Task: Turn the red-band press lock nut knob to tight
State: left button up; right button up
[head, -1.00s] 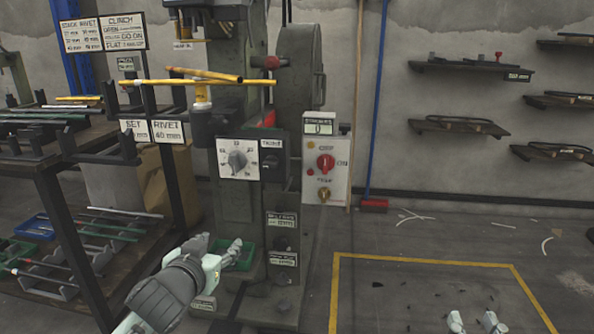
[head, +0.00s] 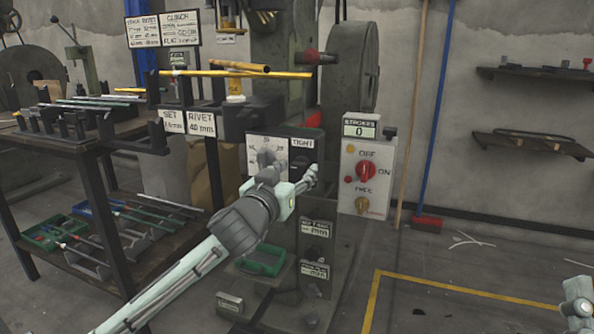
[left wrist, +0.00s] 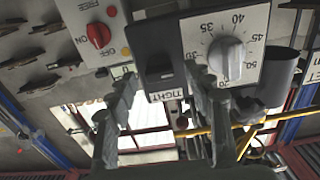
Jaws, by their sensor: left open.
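The red-band press (head: 290,85) stands in the middle of the head view, with a bit of red above its front panel. The lock nut knob is a black knob on a dark plate under the TIGHT label (head: 303,143). The left gripper partly hides it in the head view. The left wrist view, upside down, shows the knob (left wrist: 159,72) beside the white dial (left wrist: 227,50). My left gripper (head: 290,178) is open in front of the panel. Its fingers (left wrist: 165,98) appear on either side of the knob, with no clear contact. My right gripper (head: 578,300) is partly cut off at the right edge.
A control box (head: 366,170) with a red switch is right of the knob. Rods lie on a holder (head: 240,72) above the panel. A rack table (head: 75,150) stands left. A green tray (head: 262,262) sits low on the press. The floor at right is open.

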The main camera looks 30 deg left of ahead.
pick_arm(q)
jog(key=shift+w+a, duration=0.1)
jog(key=shift+w, duration=0.4)
jog(key=shift+c, duration=0.4)
jog(key=c, duration=1.1)
